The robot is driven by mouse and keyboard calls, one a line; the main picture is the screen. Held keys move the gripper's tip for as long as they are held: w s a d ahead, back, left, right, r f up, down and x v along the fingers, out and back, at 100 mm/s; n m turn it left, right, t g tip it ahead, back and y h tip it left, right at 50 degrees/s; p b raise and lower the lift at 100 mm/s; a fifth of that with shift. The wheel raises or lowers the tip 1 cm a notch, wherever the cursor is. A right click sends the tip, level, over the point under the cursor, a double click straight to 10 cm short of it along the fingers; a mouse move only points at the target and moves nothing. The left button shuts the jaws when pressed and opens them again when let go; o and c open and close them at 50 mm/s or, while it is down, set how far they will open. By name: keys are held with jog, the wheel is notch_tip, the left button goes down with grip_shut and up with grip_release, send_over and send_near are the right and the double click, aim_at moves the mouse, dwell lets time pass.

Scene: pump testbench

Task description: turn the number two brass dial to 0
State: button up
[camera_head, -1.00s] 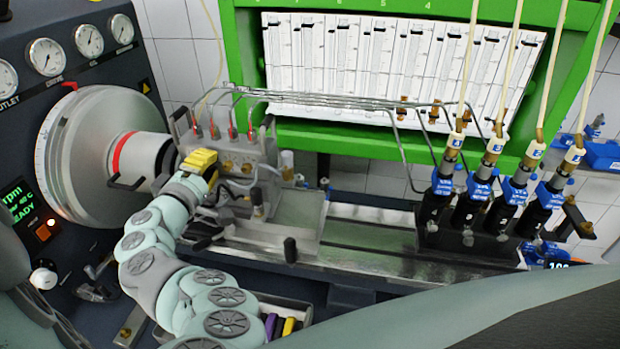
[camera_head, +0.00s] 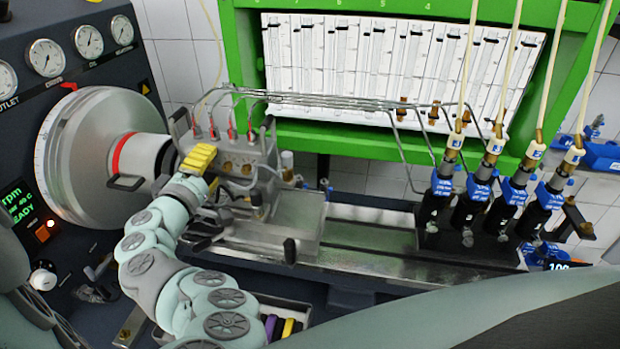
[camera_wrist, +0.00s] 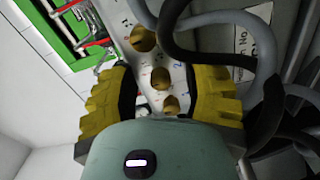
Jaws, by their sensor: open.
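Several brass dials sit in a row on the pale face of the pump block (camera_head: 262,150). In the wrist view I see an upper dial (camera_wrist: 143,38), a middle dial (camera_wrist: 160,78) and a lower dial (camera_wrist: 170,104). A small blue mark like a 2 is beside the middle one; dial settings are too small to read. My gripper (camera_wrist: 158,84) has yellow ribbed fingers, open, one on each side of the middle and lower dials, with nothing held. In the head view my gripper (camera_head: 200,158) is at the block's left end and hides part of its face.
Dark and grey hoses (camera_wrist: 205,55) loop close to the right finger. Metal pipes (camera_head: 330,101) rise from red-tipped fittings on the block. A large grey drum (camera_head: 95,150) stands at the left. Black injectors (camera_head: 470,212) stand at the right. The bench rail (camera_head: 370,250) between is mostly clear.

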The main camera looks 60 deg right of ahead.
jog(key=shift+r, duration=0.1)
jog(key=n+p, duration=0.1)
jog(key=p, duration=0.1)
jog(key=n+p, duration=0.1)
jog(key=p, duration=0.1)
jog(key=shift+w+a+r+n, duration=0.1)
jog(key=shift+r+n, duration=0.15)
jog(key=shift+n, duration=0.15)
jog(key=n+p, duration=0.4)
jog(key=p, duration=0.1)
jog(key=n+p, duration=0.1)
jog(key=p, duration=0.1)
jog(key=shift+f+n+p, duration=0.25)
jog(key=shift+n+p, duration=0.05)
jog(key=shift+n, duration=0.1)
jog(key=b+v, duration=0.6)
jog(key=v, duration=0.9)
jog(key=shift+a+f, duration=0.2)
jog(key=shift+a, duration=0.2)
